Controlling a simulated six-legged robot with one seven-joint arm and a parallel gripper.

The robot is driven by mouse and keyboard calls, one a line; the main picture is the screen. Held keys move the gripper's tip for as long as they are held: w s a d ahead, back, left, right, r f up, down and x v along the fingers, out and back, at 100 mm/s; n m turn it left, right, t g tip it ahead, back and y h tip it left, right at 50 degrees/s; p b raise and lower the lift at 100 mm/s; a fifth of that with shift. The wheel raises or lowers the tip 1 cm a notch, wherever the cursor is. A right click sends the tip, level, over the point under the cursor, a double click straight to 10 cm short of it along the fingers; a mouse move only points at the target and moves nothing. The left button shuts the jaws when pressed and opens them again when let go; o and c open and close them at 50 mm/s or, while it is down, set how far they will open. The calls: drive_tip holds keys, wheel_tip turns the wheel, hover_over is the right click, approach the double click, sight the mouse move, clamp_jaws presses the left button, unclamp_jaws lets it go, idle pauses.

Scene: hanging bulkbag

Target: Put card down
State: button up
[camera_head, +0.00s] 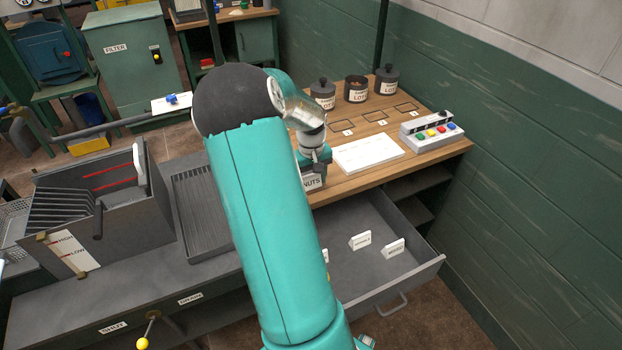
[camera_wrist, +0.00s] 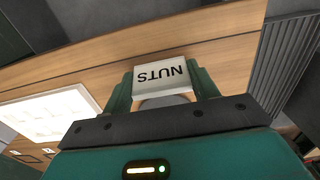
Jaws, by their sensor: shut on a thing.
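My gripper (camera_head: 314,166) is shut on a white card lettered "NUTS" (camera_wrist: 160,72), which sits between the two green fingers in the wrist view. In the head view the card (camera_head: 313,182) shows just below the fingers, near the front edge of the wooden worktop (camera_head: 345,190). My arm hides part of it. I cannot tell whether the card touches the wood. A white sheet or board (camera_head: 368,153) lies flat on the worktop to the right of my gripper; it also shows in the wrist view (camera_wrist: 50,115).
Below the worktop an open grey drawer (camera_head: 420,262) holds small white cards (camera_head: 360,240). A button box (camera_head: 432,132) stands at the right. A ridged grey tray (camera_head: 195,215) lies left of my arm.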

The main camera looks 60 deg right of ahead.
sight(311, 179)
drive_tip(key=shift+f, duration=0.2)
drive_tip(key=o, duration=0.9)
drive_tip(key=shift+o, duration=0.2)
wheel_tip(311, 179, up, 12)
drive_tip(key=a+r+n+t, duration=0.2)
drive_tip(key=a+r, duration=0.3)
drive_tip(key=a, duration=1.2)
drive_tip(key=w+a+r+n+t, duration=0.1)
drive_tip(key=a+r, duration=0.5)
drive_tip(key=a, duration=1.2)
drive_tip(key=shift+n+t+y, duration=0.3)
drive_tip(key=shift+n+t, duration=0.3)
drive_tip(key=shift+n, duration=0.2)
drive_tip(key=shift+o, duration=0.5)
drive_tip(key=s+a+n+t, duration=0.1)
drive_tip(key=s+a, duration=0.4)
drive_tip(key=a, duration=0.3)
drive_tip(key=shift+s+a+n, duration=0.25)
drive_tip(key=shift+s+n, duration=0.05)
drive_tip(key=shift+s, duration=0.1)
